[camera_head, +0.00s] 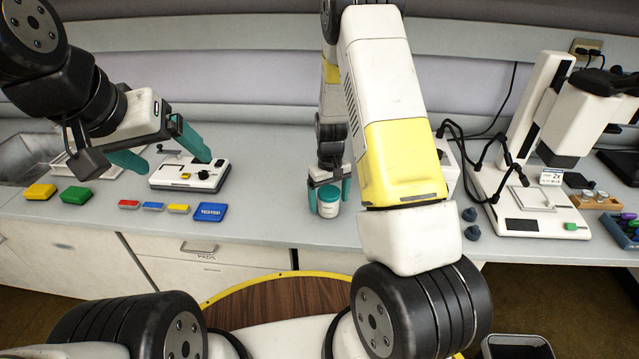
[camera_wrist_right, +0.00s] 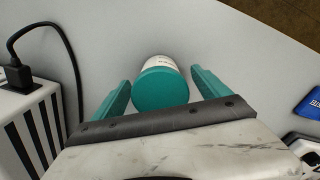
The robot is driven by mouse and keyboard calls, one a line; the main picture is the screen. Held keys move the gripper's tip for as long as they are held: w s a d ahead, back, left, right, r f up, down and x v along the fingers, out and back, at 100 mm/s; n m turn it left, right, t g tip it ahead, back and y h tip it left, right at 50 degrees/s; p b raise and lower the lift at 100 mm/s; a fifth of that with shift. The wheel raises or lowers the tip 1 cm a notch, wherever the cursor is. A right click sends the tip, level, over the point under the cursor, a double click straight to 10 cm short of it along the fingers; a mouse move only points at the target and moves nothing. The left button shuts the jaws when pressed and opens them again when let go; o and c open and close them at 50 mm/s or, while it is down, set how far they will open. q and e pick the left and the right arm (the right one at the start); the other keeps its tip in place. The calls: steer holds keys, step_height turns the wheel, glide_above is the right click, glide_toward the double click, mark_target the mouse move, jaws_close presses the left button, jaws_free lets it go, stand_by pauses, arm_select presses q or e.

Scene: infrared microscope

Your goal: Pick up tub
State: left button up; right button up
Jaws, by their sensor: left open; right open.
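The tub (camera_head: 328,203) is a small white container with a teal lid, upright on the grey counter near its front edge. My right gripper (camera_head: 329,188) is open, with its teal fingers on either side of the tub. In the right wrist view the tub (camera_wrist_right: 160,84) lies between the open fingers of the right gripper (camera_wrist_right: 163,92), with a visible gap at each side. My left gripper (camera_head: 168,163) is open and empty, above the counter at the left by a white device.
The white device (camera_head: 190,173), colored blocks (camera_head: 74,196) and a blue TESTED pad (camera_head: 210,212) are at the left. A white microscope (camera_head: 530,205) with cables stands at the right. Counter between the pad and tub is clear. A black plug and cable (camera_wrist_right: 20,72) show beside the right wrist.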

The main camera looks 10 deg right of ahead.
step_height(320, 180, down, 2)
steer(key=shift+f, duration=0.15)
steer(key=c, duration=1.5)
